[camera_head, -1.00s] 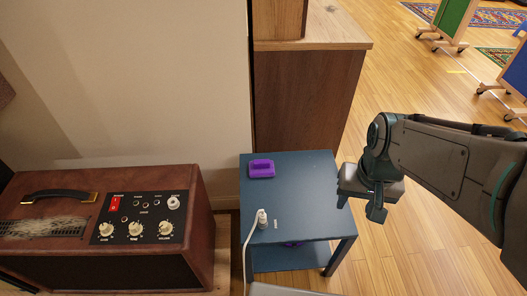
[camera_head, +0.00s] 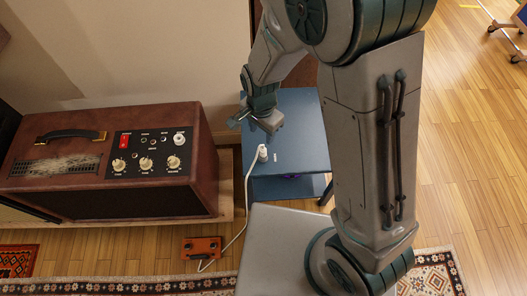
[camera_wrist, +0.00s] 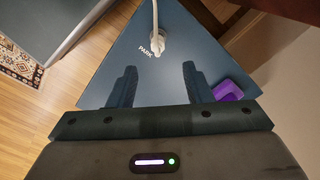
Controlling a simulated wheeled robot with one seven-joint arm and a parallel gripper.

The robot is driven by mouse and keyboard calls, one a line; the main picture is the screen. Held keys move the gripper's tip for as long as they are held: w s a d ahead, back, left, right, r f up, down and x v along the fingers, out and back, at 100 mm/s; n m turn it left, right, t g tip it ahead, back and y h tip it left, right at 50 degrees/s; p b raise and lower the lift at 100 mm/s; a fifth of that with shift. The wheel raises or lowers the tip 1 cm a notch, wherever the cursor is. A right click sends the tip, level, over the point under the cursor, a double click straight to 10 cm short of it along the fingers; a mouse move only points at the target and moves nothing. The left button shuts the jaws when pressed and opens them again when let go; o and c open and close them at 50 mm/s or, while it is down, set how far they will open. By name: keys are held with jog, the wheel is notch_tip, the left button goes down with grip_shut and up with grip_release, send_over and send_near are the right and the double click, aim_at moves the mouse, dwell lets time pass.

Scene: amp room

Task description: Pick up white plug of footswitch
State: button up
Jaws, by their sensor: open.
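The white plug (camera_head: 262,153) stands on the blue side table (camera_head: 300,135), with its white cable running down to the orange footswitch (camera_head: 203,247) on the floor. In the wrist view the plug (camera_wrist: 158,42) sits beside the white word "PARK", beyond my fingertips and roughly in line with the gap between them. My gripper (camera_head: 256,122) is over the table, behind the plug in the head view. In the wrist view my gripper (camera_wrist: 160,78) is open, with nothing between its fingers. The plug appears apart from the fingers.
A purple object (camera_wrist: 228,90) lies on the table next to my right-hand finger in the wrist view. A brown amplifier (camera_head: 150,150) with knobs stands left of the table. A patterned rug (camera_head: 190,285) lies in front. The tabletop around the plug is mostly clear.

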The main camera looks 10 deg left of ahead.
aim_at(263, 148)
notch_tip(263, 148, down, 6)
jog(key=shift+r+b, duration=0.2)
jog(key=shift+b, duration=0.5)
jog(key=shift+d+f+b, duration=0.15)
jog(key=shift+f+b, duration=0.5)
jog(key=shift+f, duration=0.7)
jog(key=shift+d+f+b, duration=0.1)
jog(key=shift+f+b, duration=0.5)
jog(key=shift+f, duration=0.75)
jog(key=shift+c, duration=0.3)
grip_shut()
